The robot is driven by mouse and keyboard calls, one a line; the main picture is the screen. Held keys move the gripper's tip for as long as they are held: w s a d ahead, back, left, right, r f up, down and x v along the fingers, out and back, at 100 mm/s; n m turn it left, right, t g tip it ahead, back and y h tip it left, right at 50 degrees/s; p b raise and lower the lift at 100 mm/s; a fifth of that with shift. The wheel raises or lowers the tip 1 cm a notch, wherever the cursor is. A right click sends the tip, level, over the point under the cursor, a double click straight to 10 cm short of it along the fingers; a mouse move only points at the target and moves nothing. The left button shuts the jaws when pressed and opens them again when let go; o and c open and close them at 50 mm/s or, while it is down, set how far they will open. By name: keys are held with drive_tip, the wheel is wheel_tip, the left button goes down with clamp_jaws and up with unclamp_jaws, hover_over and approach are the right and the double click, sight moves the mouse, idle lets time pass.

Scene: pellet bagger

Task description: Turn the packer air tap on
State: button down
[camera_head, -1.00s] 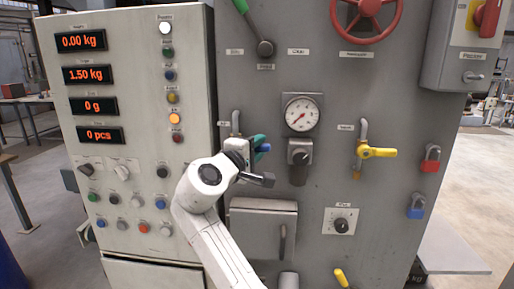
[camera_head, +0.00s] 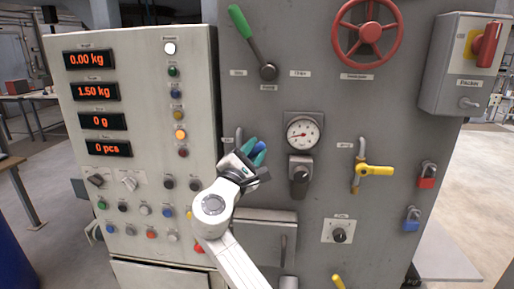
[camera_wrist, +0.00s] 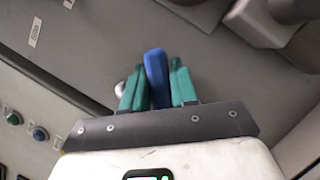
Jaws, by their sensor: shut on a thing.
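A tap with a grey bent pipe (camera_head: 239,134) and a blue lever (camera_head: 259,148) sits on the grey panel, left of the round gauge (camera_head: 303,132). My gripper (camera_head: 255,149) is shut on this blue lever, its teal fingers angled up and to the right. In the wrist view the blue lever (camera_wrist: 156,76) stands between the two teal fingers (camera_wrist: 156,90). My gripper hides the tap's body, and its label is too small to read. A second tap with a yellow lever (camera_head: 376,170) is further right, its lever about level.
A black knob (camera_head: 299,174) is just right of my gripper, below the gauge. A grey hatch box (camera_head: 263,243) is below it. A control cabinet (camera_head: 138,150) with buttons and displays is at the left. A green lever (camera_head: 241,22) and red handwheel (camera_head: 368,30) are above.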

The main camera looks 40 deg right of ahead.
drive_tip(key=shift+w+a+r+n+t+p, duration=0.2)
drive_tip(key=shift+n+t+p, duration=0.1)
drive_tip(key=shift+n, duration=0.4)
drive_tip(key=shift+w+a+r+n+t+p, duration=0.15)
drive_tip(key=shift+n+t+p, duration=0.15)
drive_tip(key=shift+n, duration=0.4)
drive_tip(key=c, duration=1.1)
unclamp_jaws()
drive_tip(key=shift+c, duration=0.2)
drive_tip(key=shift+o, duration=0.9)
drive_tip(key=shift+r, duration=0.1)
